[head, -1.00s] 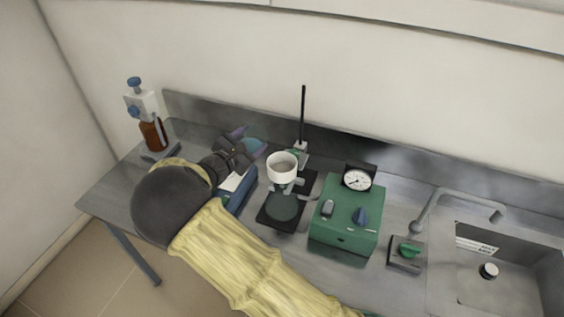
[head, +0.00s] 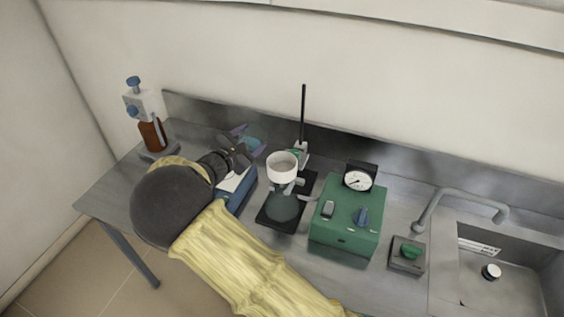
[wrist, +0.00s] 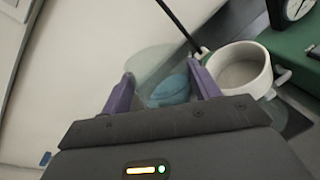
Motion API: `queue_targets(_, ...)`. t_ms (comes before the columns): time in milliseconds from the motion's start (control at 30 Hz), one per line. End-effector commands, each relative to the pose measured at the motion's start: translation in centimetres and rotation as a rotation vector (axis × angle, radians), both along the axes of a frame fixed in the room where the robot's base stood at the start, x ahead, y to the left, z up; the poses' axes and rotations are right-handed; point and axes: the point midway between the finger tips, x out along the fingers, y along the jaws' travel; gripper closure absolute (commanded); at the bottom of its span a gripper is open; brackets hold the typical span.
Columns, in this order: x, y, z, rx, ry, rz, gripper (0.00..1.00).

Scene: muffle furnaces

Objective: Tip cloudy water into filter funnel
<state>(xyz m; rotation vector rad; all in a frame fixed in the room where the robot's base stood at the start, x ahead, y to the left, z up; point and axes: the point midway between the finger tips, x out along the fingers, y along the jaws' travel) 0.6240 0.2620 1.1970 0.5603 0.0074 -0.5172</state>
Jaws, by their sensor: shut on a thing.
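My gripper (wrist: 162,78) is shut on a clear beaker (wrist: 148,60), with a purple finger on each side. Bluish cloudy water (wrist: 172,90) shows in the beaker. In the head view my gripper (head: 246,140) and the beaker are small, left of the filter funnel and partly hidden by my wrist. I cannot tell exactly how far the beaker is tilted. The white filter funnel (head: 282,168) stands upright on a dark flask (head: 283,207). In the wrist view the funnel (wrist: 240,68) is just right of the right finger, its wide mouth open.
A stand rod (head: 303,115) rises behind the funnel. A green pump box (head: 345,228) with a dial gauge (head: 358,180) stands to the right, before a sink (head: 510,290) and tap. A blue box (head: 240,195) lies under my gripper. A brown dispenser bottle (head: 152,135) is far left.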

Motion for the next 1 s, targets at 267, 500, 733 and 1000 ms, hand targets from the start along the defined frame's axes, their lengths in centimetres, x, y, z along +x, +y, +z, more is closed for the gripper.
queue_targets(267, 0.01, -0.01, 0.03, 0.000, -0.001, -0.001, 0.85)
queue_targets(500, 0.01, -0.04, -0.09, 0.018, -0.007, 0.000, 0.85)
queue_targets(733, 0.05, -0.18, -0.08, 0.040, -0.016, -0.002, 0.85)
queue_targets(1000, 0.04, -0.22, -0.03, 0.063, -0.025, -0.002, 0.85)
